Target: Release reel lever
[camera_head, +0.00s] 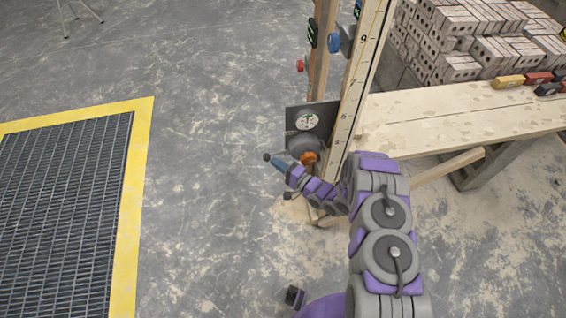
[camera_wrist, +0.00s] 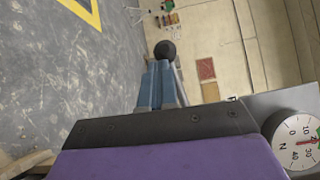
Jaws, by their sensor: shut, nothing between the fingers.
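The lever's black ball knob (camera_head: 267,157) sticks out to the left of the grey rounded reel body (camera_head: 302,145), low on the measuring post. The knob (camera_wrist: 165,49) also shows in the wrist view, just beyond my fingertips, with a thin grey rod beside them. My gripper (camera_head: 276,162) has blue fingers and is shut and empty; in the wrist view (camera_wrist: 160,72) they lie together. The tips are close to the knob; I cannot tell whether they touch it. An orange part (camera_head: 309,158) sits below the reel body.
A dark plate (camera_head: 312,120) with a white label is behind the reel. A dial marked N (camera_wrist: 297,143) sits at the wrist view's right. A plank bench (camera_head: 450,115) and stacked bricks (camera_head: 455,45) stand right. Floor left is clear up to a yellow-edged grate (camera_head: 143,150).

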